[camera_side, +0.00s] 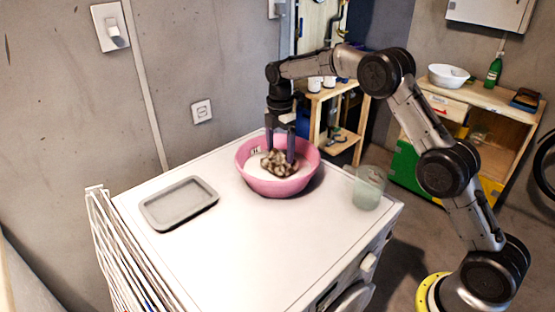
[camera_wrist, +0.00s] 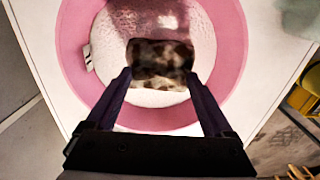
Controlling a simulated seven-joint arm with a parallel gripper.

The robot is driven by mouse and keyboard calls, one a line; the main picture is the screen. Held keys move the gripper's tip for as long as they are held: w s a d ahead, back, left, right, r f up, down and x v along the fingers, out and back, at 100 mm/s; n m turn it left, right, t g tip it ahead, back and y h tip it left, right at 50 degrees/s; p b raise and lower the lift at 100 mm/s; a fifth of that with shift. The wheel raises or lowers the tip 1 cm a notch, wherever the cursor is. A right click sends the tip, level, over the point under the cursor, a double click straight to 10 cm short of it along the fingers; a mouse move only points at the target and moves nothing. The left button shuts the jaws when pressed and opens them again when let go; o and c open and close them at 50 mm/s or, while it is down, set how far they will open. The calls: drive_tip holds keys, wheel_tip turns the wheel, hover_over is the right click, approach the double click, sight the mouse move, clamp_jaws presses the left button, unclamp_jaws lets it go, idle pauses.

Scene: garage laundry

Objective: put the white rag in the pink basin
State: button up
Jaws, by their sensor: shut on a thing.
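The pink basin (camera_side: 268,187) stands on the white machine top; its pink wall also shows in the wrist view (camera_wrist: 237,45). My gripper (camera_side: 280,155) points down inside the basin, its fingers below the rim. In the wrist view my gripper (camera_wrist: 159,76) is shut on a crumpled rag (camera_wrist: 160,60), with the fingertips at its two sides. The rag looks mottled brown and cream, not plain white; it also shows in the side view (camera_side: 276,164). The rag is over the whitish, speckled basin bottom; whether it touches is unclear.
A grey tray (camera_side: 179,203) lies left of the basin on the machine top (camera_side: 235,245). A translucent green cup (camera_side: 369,188) stands to the right near the edge. A white drying rack (camera_side: 115,250) is at the left side. The front of the top is clear.

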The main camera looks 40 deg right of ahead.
sight(277, 160)
drive_tip(key=shift+w+f, duration=0.55)
drive_tip(key=shift+f, duration=1.6)
drive_tip(key=shift+f, duration=0.1)
drive_tip(key=o, duration=1.1)
wheel_tip(277, 160, up, 12)
drive_tip(key=shift+r, duration=0.2)
